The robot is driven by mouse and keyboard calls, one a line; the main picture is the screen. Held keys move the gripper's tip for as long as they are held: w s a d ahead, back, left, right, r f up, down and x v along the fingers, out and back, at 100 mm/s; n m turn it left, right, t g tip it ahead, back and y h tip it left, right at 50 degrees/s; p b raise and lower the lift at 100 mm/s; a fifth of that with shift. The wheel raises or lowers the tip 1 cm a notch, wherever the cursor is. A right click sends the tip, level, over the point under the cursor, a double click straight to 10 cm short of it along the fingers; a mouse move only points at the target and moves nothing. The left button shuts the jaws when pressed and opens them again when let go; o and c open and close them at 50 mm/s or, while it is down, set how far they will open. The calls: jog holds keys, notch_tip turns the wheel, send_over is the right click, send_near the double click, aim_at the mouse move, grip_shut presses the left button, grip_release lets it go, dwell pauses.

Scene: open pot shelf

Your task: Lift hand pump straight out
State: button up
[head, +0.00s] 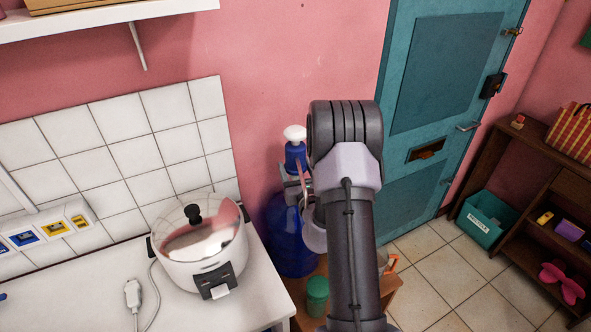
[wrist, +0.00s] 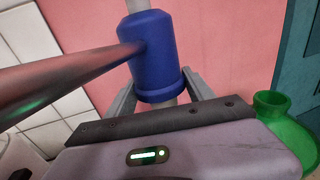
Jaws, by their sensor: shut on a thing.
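The hand pump (head: 295,154) has a blue body and a white top. It stands upright above a large dark blue bottle (head: 290,240) beside the white counter. In the wrist view the pump's blue body (wrist: 155,50) fills the upper middle, with a shiny tube running off it to the left and a pale stem below. My gripper (head: 299,183) is shut on the pump, with one finger on each side of its lower part in the wrist view (wrist: 160,88). My arm hides part of the bottle. I cannot tell whether the pump still touches the bottle's neck.
A white cooker (head: 200,265) with a glass lid stands on the counter (head: 90,300) at the left. A green container (head: 317,290) is on the wooden stand below the pump. A teal door (head: 440,75) and brown shelf (head: 480,170) are at the right.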

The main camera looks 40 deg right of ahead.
notch_tip(320, 180, up, 22)
jog(key=p, duration=1.7)
jog(key=shift+f, duration=0.1)
